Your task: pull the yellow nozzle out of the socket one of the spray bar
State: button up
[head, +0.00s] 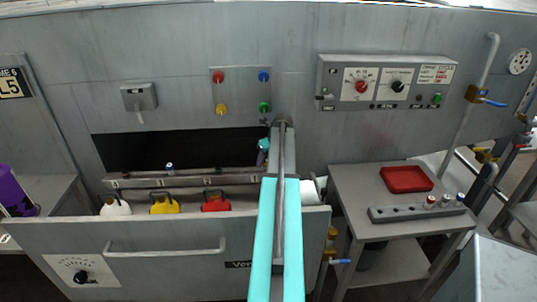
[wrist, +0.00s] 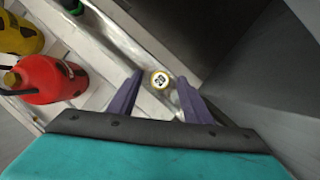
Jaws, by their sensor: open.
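The spray bar (head: 190,181) runs along the lower edge of the dark opening, with a few small fittings on it. In the wrist view a pale bar (wrist: 118,42) crosses diagonally. In the head view my gripper (head: 263,149) is at the right end of the opening, and the nozzle there is hidden.
White (head: 115,206), yellow (head: 164,204) and red (head: 215,202) jugs stand in front of the bar. A blue-and-white fitting (head: 169,168) sits mid-bar. A side table (head: 360,190) at right holds a red tray (head: 406,179) and a grey rack (head: 400,214). A dark wall is close on the gripper's right.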

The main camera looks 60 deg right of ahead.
jog(key=shift+x, duration=1.1)
grip_shut()
